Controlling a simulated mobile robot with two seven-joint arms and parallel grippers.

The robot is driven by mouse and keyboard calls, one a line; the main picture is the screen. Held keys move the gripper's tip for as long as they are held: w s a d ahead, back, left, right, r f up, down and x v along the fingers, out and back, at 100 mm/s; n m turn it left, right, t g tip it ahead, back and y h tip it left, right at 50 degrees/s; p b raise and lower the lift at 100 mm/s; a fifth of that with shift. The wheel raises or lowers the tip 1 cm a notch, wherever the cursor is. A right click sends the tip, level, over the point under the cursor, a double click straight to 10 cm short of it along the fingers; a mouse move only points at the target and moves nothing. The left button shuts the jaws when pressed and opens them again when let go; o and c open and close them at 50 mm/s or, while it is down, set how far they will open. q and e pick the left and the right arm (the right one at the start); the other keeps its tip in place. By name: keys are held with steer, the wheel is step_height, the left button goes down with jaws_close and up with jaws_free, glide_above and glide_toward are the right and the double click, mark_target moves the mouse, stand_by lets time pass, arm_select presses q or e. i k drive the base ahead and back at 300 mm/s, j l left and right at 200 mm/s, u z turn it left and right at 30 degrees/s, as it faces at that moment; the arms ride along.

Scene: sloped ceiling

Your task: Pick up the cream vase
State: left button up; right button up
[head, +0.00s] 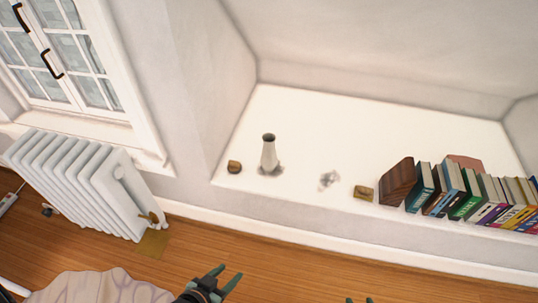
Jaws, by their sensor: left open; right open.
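The cream vase (269,156) stands upright on the white recessed ledge (310,120), near its left end. It has a narrow dark-rimmed neck and a wider base. My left gripper (228,279) is low in the head view, below the ledge and over the floor area. Its fingers are apart and empty, well away from the vase. Of my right gripper (359,300), only the fingertips show at the bottom edge, apart from each other with nothing seen between them. The rest of it is out of frame.
A small brown object (234,167) sits just left of the vase. A small tan box (363,193) and a row of books (470,197) stand to the right. A white radiator (85,180) is at left. Wooden floor (300,265) lies below the ledge.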

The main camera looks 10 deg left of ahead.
mark_target(268, 157)
steer(key=i+u, duration=0.1)
steer(key=i, duration=1.15)
